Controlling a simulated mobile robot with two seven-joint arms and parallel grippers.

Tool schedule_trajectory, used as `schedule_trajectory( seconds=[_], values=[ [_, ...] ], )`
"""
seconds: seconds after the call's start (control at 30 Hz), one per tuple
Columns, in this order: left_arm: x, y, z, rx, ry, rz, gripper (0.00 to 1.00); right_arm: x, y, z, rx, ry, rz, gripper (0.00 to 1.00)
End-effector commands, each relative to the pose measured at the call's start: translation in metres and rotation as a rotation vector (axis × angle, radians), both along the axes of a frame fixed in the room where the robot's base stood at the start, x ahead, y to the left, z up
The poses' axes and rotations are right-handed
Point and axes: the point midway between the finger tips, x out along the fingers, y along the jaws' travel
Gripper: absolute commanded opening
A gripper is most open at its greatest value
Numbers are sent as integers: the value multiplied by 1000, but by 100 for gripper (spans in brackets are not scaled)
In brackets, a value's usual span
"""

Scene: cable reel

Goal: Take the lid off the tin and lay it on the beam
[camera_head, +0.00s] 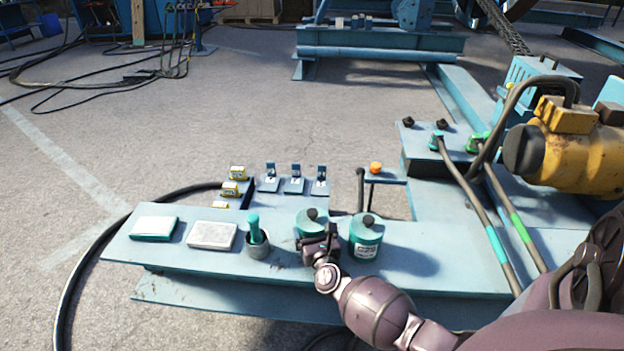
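Two teal tins with lids and dark knobs stand on the blue beam (420,277) in the lower middle. The right tin (366,240) shows a pale label and its knob is uncovered. The left tin (304,228) is partly hidden by my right gripper (320,242), which is at its near side, just below its knob. The lid (309,216) of the left tin looks seated on it. I cannot tell whether the fingers touch the tin or lid, or whether they are open. My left gripper is out of view.
Several switches and an orange button (376,167) sit behind. A yellow motor (570,150) and cables are at right.

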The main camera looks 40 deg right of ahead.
Motion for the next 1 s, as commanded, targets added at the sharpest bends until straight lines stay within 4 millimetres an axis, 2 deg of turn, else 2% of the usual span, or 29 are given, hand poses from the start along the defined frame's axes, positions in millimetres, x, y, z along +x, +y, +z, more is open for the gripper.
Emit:
schedule_trajectory(
  seconds=[0.03, 0.2, 0.23, 0.43, 0.57, 0.67, 0.83, 0.93, 1.0],
  values=[
    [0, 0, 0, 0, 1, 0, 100, 0, 0, 0, 0, 0, 0, 82],
    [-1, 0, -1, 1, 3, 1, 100, 0, 0, 0, 0, 0, 0, 56],
    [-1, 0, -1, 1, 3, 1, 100, 0, 0, 1, -1, -2, -1, 54],
    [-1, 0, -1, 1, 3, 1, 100, 0, 0, 1, 0, -2, -1, 54],
    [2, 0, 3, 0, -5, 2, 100, 1, 0, 9, 1, -5, -1, 54],
    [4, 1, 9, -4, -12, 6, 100, 3, 0, 23, 2, -11, -1, 54],
    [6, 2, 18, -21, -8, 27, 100, 5, 0, 66, 2, -22, -2, 54],
    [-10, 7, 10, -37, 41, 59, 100, 5, 1, 95, 4, -28, -2, 54],
    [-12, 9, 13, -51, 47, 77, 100, 5, 0, 115, 4, -28, -2, 54]
  ],
)
